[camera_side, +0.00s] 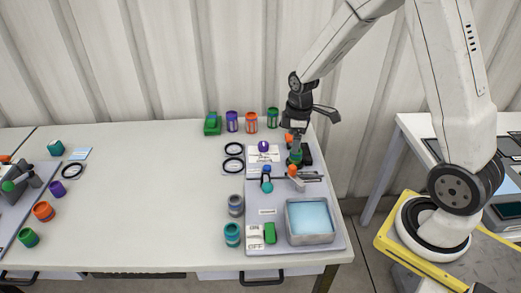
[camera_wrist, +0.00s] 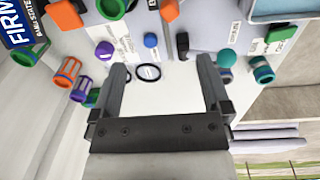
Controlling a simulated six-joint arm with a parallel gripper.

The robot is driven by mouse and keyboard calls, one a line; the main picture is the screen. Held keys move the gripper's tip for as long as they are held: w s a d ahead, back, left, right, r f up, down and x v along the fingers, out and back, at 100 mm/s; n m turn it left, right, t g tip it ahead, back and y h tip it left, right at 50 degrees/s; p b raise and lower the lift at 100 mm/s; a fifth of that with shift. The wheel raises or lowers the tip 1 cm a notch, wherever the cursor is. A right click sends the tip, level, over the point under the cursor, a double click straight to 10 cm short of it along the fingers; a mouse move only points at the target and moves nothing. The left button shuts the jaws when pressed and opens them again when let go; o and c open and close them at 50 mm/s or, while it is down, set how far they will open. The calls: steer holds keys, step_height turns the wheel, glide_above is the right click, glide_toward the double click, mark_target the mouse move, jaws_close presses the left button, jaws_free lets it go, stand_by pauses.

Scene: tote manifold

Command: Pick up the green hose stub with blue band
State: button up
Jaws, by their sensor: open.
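A green hose stub (camera_side: 272,117) stands upright at the back edge of the table in the side view, right of an orange stub (camera_side: 250,122). It seems to carry a darker blue band, though this is small.
A purple stub (camera_side: 232,121) and a green block-like item (camera_side: 212,125) stand left of the orange stub. Knobbed fittings (camera_side: 293,171) rise from the grey board (camera_side: 276,246). A metal tray (camera_side: 310,239) lies near the front. The table's middle left is clear.

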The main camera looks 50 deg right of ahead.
mark_target(295, 157)
steer(key=w+d+f+n, duration=0.1)
steer(key=d, duration=0.1)
steer(key=w+d+f+n, duration=0.1)
steer(key=d+f+n, duration=0.1)
steer(key=w+d+f+n, duration=0.1)
steer(key=d, duration=0.1)
steer(key=shift+d+f+g, duration=0.2)
steer(key=shift+f+g, duration=0.2)
steer(key=shift+f, duration=0.15)
steer(key=shift+f, duration=1.15)
steer(key=shift+w+f, duration=0.1)
steer(key=shift+f, duration=2.5)
jaws_close()
